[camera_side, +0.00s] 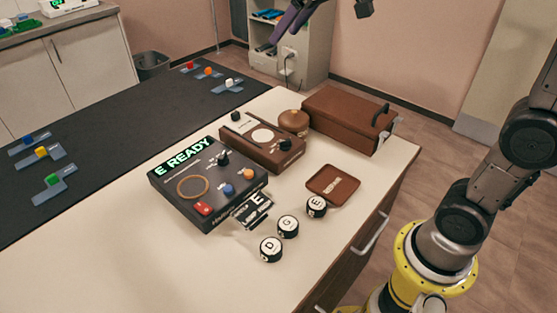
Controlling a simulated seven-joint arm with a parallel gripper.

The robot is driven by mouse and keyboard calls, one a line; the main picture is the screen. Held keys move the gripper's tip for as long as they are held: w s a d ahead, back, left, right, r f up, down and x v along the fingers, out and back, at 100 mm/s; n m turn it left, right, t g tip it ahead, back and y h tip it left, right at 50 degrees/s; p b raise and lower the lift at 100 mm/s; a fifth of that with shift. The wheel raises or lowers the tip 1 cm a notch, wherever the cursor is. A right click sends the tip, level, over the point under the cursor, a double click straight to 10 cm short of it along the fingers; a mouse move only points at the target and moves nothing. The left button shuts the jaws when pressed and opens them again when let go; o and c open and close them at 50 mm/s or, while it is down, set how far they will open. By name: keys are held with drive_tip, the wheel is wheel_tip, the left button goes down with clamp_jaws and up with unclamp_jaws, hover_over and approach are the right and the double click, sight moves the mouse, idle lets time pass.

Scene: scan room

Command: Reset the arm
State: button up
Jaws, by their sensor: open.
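My gripper (294,22) shows at the top edge, partly cut off, as dark purplish parts high above the far side of the table. It is open, and I see nothing held in it. It is well apart from the devices on the table. The lower part of my arm stands at the right, on a yellow ring.
On the pale table (130,265) are a black device (230,198) reading "E READY", a brown device (240,140), a brown case (345,115), a brown tray (348,196) and three lettered knobs (288,227). A dark mat (110,130) holds coloured blocks. The front left of the table is clear.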

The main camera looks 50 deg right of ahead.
drive_tip(key=s+a+f, duration=0.1)
drive_tip(key=s+f, duration=0.1)
drive_tip(key=s, duration=0.6)
drive_tip(key=s+f, duration=0.2)
drive_tip(key=s, duration=0.6)
drive_tip(key=s+f+g, duration=0.1)
drive_tip(key=s+f, duration=0.8)
drive_tip(key=shift+f+m+g, duration=0.3)
drive_tip(key=shift+g, duration=0.1)
